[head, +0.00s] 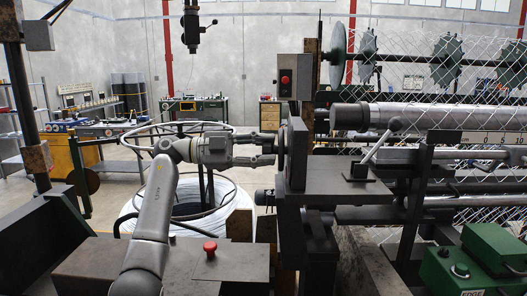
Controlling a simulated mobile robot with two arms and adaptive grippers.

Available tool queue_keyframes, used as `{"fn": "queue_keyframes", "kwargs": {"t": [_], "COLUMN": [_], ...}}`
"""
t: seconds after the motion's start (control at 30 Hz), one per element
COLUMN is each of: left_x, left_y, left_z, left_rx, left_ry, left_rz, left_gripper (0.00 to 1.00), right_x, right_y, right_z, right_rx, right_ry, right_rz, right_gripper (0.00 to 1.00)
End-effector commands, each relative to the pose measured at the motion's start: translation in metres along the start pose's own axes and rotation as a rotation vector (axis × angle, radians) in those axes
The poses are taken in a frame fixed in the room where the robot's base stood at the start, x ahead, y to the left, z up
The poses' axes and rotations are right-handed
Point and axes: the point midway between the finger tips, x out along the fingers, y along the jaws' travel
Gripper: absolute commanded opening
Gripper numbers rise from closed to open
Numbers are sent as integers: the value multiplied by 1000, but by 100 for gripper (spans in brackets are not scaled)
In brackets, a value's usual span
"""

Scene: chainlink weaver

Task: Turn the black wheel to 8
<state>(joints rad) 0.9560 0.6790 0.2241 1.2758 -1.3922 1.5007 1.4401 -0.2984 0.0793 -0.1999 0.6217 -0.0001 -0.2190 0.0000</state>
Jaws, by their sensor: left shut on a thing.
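The black wheel (281,146) shows nearly edge-on at the left side of the machine's dark upright plate. My left gripper (271,160) reaches in from the left, level, with its fingers at the wheel's lower part, and is shut on it. The fingertips are partly hidden against the dark plate. I cannot read any number or mark on the wheel from here. My right gripper is not in view.
A red mushroom button (210,247) stands on the front plate below my left arm. A coil of pale wire (235,215) lies behind it. A ball-topped lever (394,126), a steel roller (425,113) and wire mesh fill the right. A green control box (490,252) stands front right.

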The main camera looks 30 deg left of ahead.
Motion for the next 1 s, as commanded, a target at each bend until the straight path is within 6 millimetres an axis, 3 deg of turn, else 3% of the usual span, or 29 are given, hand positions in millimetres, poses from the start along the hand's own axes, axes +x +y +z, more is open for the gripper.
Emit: {"fn": "queue_keyframes", "kwargs": {"t": [0.27,1.0], "left_x": [-1,0], "left_y": [2,1], "left_z": [2,2], "left_rx": [158,852], "left_ry": [2,32], "left_rz": [-6,-37], "left_gripper": [9,9], "right_x": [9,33], "right_y": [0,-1], "right_z": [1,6], "right_rx": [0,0], "right_ry": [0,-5], "right_rz": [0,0], "right_gripper": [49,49]}}
